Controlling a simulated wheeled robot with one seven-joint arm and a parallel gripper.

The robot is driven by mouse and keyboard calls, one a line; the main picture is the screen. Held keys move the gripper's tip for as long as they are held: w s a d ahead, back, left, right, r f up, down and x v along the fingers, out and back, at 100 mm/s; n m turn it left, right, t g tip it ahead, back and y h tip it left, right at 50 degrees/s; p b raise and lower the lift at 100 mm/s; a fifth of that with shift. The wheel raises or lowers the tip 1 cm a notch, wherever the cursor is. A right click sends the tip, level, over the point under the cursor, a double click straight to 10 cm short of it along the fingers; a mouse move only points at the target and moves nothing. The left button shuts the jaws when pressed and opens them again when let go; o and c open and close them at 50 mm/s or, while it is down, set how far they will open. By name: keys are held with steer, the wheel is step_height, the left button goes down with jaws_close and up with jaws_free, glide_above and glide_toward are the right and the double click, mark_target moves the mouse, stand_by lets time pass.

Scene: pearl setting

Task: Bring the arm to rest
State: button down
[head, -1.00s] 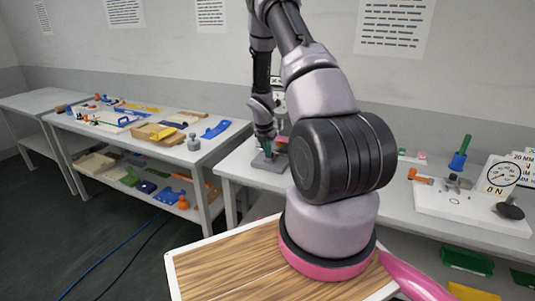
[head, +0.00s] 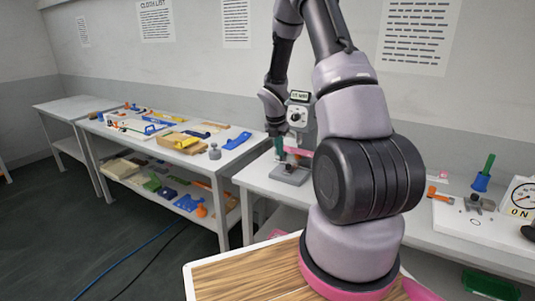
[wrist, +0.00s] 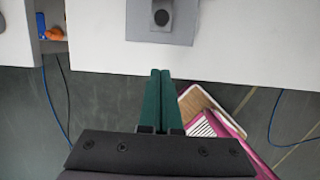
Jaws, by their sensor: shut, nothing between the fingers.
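My gripper (head: 280,152) hangs at the end of my bent arm, in front of the bench in the head view. Its two green fingers (wrist: 160,74) lie together in the wrist view, with nothing held between them. A grey device (head: 291,173) with a flat base and a small display stands on the bench behind the gripper, which partly hides it. In the wrist view, the fingertips point toward the white bench edge, and the base of the device (wrist: 183,36) lies beyond them. The fingers look apart from it.
A left bench (head: 98,126) holds tools, trays and a grey weight (head: 214,152), with a loaded shelf below. To the right, a white board (head: 500,229) carries a blue-and-green piece (head: 483,175) and a dial gauge (head: 526,199). Cables lie on the floor.

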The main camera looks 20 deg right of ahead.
steer(key=s+a+r+m+t, duration=0.1)
steer(key=s+a+r+m, duration=0.15)
steer(key=r+m, duration=0.4)
steer(key=s+a+r+m+t, duration=0.1)
steer(key=s+r+m, duration=0.25)
steer(key=r, duration=0.55)
steer(key=s+a+r+m, duration=0.2)
steer(key=s+r+m, duration=0.2)
steer(key=r, duration=0.4)
steer(key=s+a+r+m+t+y, duration=0.1)
steer(key=s+a+r+m, duration=0.3)
steer(key=s+m, duration=0.4)
steer(key=s+a+r+m+t+y, duration=0.2)
steer(key=s+a+r+m, duration=0.3)
steer(key=s, duration=0.6)
step_height(320, 180, up, 2)
steer(key=m+y, duration=0.1)
steer(key=m, duration=0.1)
steer(key=shift+m+t, duration=0.3)
steer(key=shift+m, duration=0.1)
